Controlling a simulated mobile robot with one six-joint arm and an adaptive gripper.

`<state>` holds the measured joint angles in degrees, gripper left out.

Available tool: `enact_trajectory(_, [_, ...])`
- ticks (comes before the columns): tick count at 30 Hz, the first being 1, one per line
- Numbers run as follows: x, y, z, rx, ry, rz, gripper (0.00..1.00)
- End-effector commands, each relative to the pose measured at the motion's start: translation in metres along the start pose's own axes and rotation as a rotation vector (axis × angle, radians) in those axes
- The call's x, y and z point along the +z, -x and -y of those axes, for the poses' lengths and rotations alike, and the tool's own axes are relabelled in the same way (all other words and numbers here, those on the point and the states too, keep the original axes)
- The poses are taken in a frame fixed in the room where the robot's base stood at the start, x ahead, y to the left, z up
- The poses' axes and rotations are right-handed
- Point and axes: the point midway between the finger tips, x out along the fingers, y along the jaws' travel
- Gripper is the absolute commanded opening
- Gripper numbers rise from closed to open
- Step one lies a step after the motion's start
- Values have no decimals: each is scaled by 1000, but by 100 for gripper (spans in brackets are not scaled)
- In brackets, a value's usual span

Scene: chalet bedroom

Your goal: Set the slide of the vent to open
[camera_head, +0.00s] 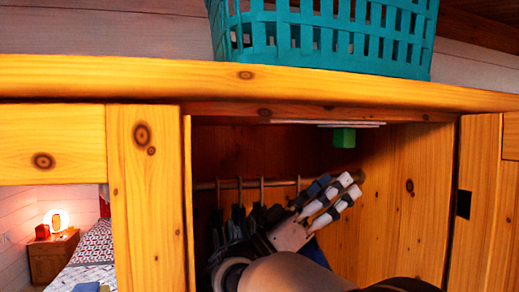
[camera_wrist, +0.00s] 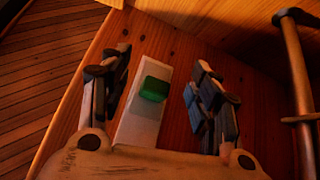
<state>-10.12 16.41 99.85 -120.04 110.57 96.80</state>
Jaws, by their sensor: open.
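The vent is a thin white plate (camera_head: 300,122) under the top of the open wardrobe. Its slide has a green knob (camera_head: 344,137) hanging below the plate, toward the plate's right part. In the wrist view the white plate (camera_wrist: 137,124) runs lengthwise on the wood, and the green knob (camera_wrist: 153,89) sits toward its far end. My gripper (camera_head: 347,188) is inside the wardrobe, below the knob and apart from it in the head view. In the wrist view my gripper (camera_wrist: 158,65) is open, with the knob between its two fingers. The near end of the plate is hidden by my gripper.
A clothes rail (camera_head: 230,184) with several hangers and dark clothes is left of my gripper; the rail (camera_wrist: 296,75) is at right in the wrist view. The wardrobe door (camera_head: 480,200) stands open at right. A teal basket (camera_head: 325,35) stands on top.

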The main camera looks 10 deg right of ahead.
Motion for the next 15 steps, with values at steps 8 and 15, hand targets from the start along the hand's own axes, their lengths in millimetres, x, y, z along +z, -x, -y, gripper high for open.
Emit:
enact_trajectory(8, [-48, 10, 11, 27, -195, -172, 57])
enact_trajectory(15, [-54, -24, 9, 29, -195, -172, 57])
